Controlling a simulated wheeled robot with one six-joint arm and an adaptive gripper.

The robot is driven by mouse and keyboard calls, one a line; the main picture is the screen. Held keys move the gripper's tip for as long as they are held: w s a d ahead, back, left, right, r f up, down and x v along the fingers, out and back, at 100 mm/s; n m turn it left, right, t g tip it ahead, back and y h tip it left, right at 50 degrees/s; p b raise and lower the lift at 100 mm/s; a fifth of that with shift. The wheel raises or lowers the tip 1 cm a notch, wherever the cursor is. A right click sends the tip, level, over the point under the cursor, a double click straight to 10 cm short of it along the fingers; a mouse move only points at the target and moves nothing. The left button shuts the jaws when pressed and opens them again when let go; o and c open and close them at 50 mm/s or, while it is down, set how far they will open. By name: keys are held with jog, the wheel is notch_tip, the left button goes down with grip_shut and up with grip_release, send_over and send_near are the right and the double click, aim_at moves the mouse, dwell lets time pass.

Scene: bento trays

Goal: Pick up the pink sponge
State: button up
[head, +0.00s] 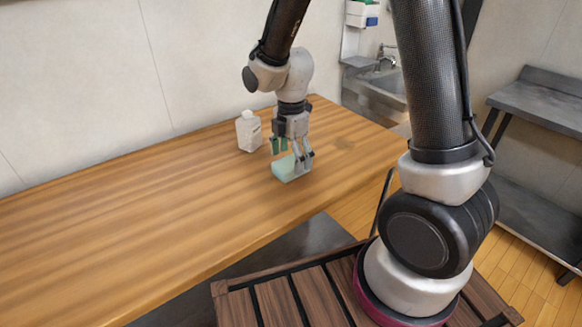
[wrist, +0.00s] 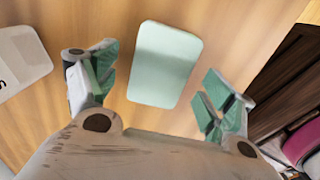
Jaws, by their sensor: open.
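No pink sponge shows in either view. A pale mint-green block with rounded corners, shaped like a sponge, lies flat on the wooden table; this green block (head: 286,171) is under my gripper in the head view. In the wrist view the green block (wrist: 165,65) lies between and beyond the fingers, with space on both sides. My gripper (head: 291,155) points down and is open and empty. Its green-padded fingers also show in the wrist view (wrist: 157,78). I cannot tell the exact height of the fingertips above the block.
A white bottle (head: 249,132) stands on the wooden table (head: 130,215) left of my gripper; part of it shows in the wrist view (wrist: 20,62). The table's left side is clear. A wall is behind it. A sink (head: 385,82) and a metal shelf (head: 545,95) stand farther back and right.

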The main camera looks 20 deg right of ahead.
aim_at(291, 163)
notch_tip(291, 163, down, 2)
jog(key=shift+f, duration=0.15)
jog(key=shift+c, duration=0.2)
jog(key=c, duration=0.8)
jog(key=shift+o, duration=0.2)
notch_tip(291, 163, up, 10)
jog(key=shift+r, duration=0.1)
jog(key=shift+o, duration=0.9)
jog(key=c, duration=0.4)
